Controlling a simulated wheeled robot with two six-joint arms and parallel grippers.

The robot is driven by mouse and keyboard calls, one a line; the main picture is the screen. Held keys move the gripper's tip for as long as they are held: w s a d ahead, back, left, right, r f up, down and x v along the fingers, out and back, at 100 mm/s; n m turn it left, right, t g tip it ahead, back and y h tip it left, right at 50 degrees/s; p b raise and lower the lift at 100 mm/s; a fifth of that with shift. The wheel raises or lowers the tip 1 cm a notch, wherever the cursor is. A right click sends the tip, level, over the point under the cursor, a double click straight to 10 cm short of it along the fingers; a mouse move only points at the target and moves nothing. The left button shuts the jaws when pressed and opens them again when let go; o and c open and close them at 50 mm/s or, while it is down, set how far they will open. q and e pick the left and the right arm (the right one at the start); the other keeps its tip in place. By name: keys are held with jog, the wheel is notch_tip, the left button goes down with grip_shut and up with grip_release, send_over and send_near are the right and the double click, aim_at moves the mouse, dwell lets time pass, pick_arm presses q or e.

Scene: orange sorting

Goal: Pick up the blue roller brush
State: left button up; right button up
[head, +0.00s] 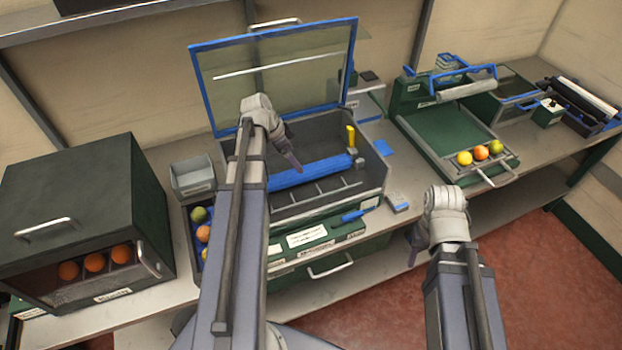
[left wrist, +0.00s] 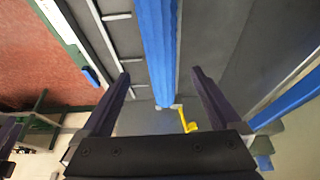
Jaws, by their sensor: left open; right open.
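The blue roller brush (head: 318,170) lies lengthwise in the open grey machine box (head: 372,172), with a yellow handle (head: 351,136) by its right end. In the left wrist view the blue roller brush (left wrist: 156,45) runs between my two open fingers, and the yellow handle (left wrist: 187,121) shows near the gripper's base. My left gripper (head: 295,162) is over the box, above the roller; whether it touches is not clear. My left forearm hides the box's left part. My right gripper (head: 414,250) is open and empty, in front of the bench edge.
A blue-framed clear lid (head: 285,75) stands raised behind the box. A dark green cabinet with oranges (head: 80,220) stands left, beside a small grey bin (head: 193,178). A green sloped tray (head: 445,130) with fruit stands right. A blue-handled tool (head: 355,215) lies on the front ledge.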

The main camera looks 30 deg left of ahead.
aim_at(301, 175)
pick_arm(q)
jog(key=shift+w+f+b, duration=0.15)
jog(key=shift+f+b, duration=0.25)
jog(key=shift+f, duration=0.05)
jog(key=b+x, duration=0.6)
jog(key=shift+f, duration=0.3)
jog(key=shift+d+f+b, duration=0.1)
jog(key=shift+f+b, duration=0.15)
jog(key=shift+b, duration=0.15)
jog(key=shift+r, duration=0.1)
jog(key=c, duration=1.4)
